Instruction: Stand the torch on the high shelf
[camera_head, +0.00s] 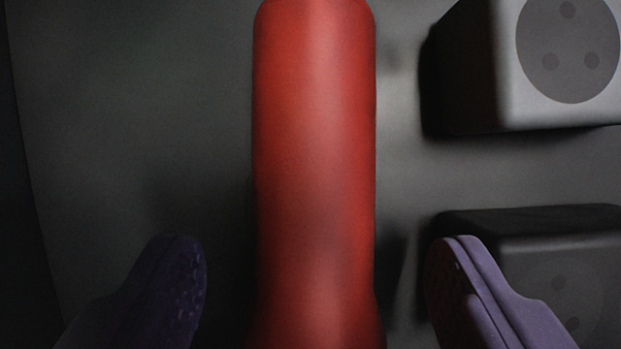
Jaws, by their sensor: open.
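A red, rounded cylinder, which looks like the torch (316,165), fills the middle of the view from the top edge to the bottom edge. It widens a little toward the bottom, where it runs out of frame. My gripper (315,290) is open, with one purple finger on each side of the red body. A gap shows between each finger and the torch, so neither visibly touches it. The high shelf cannot be made out in this view.
A light grey block with a dark round face bearing three dots (470,75) is at the upper right. A darker block with a similar faint face (530,235) is below it, behind the right finger. The dark grey surface (130,130) at left is clear.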

